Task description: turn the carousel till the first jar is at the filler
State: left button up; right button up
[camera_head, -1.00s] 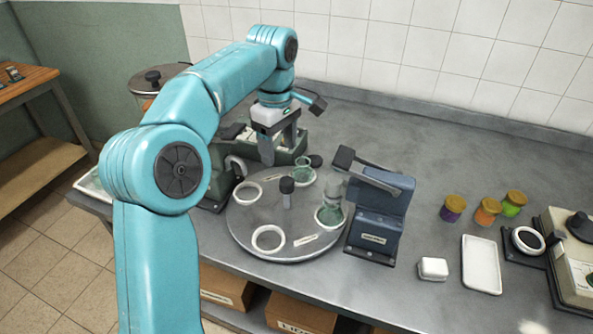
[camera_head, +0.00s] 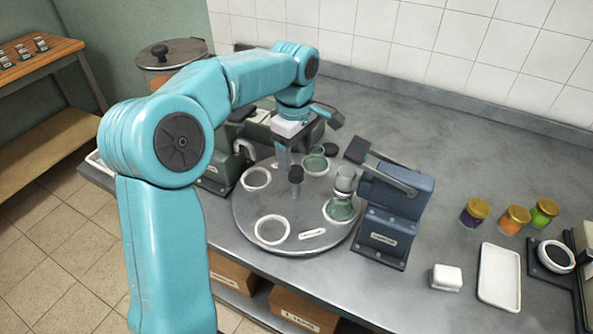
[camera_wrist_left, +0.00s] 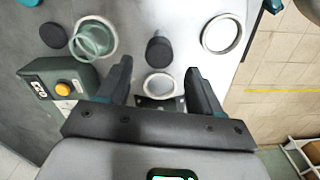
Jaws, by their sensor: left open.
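The carousel (camera_head: 300,245) is a round grey plate with a dark knob (camera_head: 296,175) on its centre post. Several white rings lie around it. The left (camera_head: 256,178) and front (camera_head: 271,229) rings look empty. A dark green machine (camera_head: 240,155) with a curved pipe stands behind left. My left gripper (camera_head: 283,158) is over the carousel's back edge. In the wrist view its open fingers (camera_wrist_left: 160,85) flank an empty ring. My right gripper is out of view.
Purple (camera_head: 474,212), orange (camera_head: 513,219) and green (camera_head: 544,212) lidded jars stand right, near a white tray (camera_head: 500,277) and a white block (camera_head: 446,277). The back right bench is clear.

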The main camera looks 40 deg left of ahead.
aim_at(296, 169)
pick_arm(q)
notch_tip(296, 169, down, 5)
jog(key=shift+f, duration=0.2)
jog(key=shift+w, duration=0.1)
grip_shut()
